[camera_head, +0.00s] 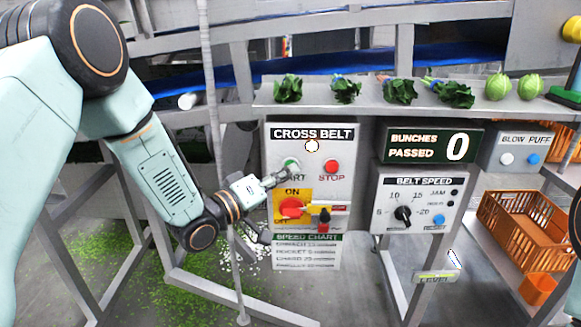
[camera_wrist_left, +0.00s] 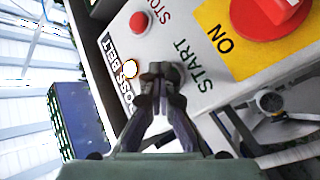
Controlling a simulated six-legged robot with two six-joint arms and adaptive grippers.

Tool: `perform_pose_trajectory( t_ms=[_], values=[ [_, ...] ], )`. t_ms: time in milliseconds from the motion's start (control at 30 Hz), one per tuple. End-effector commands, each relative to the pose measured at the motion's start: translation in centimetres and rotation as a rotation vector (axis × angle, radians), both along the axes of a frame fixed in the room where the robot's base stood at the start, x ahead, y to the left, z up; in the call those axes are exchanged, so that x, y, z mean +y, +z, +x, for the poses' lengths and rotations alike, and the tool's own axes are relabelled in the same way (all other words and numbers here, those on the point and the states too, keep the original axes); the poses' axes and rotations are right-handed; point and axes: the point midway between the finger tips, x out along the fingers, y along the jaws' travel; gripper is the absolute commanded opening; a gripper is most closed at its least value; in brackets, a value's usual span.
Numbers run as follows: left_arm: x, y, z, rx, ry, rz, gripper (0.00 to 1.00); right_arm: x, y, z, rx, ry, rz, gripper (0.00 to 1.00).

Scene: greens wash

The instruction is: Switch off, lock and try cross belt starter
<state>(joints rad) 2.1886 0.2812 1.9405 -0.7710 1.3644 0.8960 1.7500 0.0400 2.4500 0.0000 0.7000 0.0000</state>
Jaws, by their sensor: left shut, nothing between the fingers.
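The CROSS BELT starter box (camera_head: 270,150) faces me in the head view, with a lit pale lamp (camera_head: 312,146) under its name. It has a green START button (camera_head: 291,163), a red STOP button (camera_head: 331,166) and a red rotary switch (camera_head: 291,207) on a yellow ON/OFF plate. A red padlock-like piece (camera_head: 323,227) is right of the switch. My left gripper (camera_head: 282,177) is shut and empty at START; its fingertips (camera_wrist_left: 160,70) hide that button in the wrist view, so I cannot tell contact. STOP (camera_wrist_left: 139,22) and the switch (camera_wrist_left: 265,15) show there. My right gripper is out of view.
A speed chart (camera_head: 307,252) hangs below the box. The BELT SPEED box (camera_head: 440,215) stands to its right, under the bunch counter (camera_head: 432,143). Greens line the shelf (camera_head: 375,111) above. Orange crates (camera_head: 520,232) are at right, and a thin grey post (camera_head: 211,90) is at left.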

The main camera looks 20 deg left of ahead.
Motion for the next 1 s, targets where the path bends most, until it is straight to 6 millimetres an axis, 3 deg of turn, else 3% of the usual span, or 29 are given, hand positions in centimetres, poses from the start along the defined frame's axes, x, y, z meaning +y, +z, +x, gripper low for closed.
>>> perform_pose_trajectory(
  t_ms=[767, 1000],
  values=[
    [-0.5, 0.1, -1.8, 0.000, 0.001, 0.000, 0.00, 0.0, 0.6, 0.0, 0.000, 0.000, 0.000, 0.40],
    [-1.0, 0.1, -3.7, 0.000, 0.000, -0.001, 0.00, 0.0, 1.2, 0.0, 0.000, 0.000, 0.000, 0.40]
  ],
)
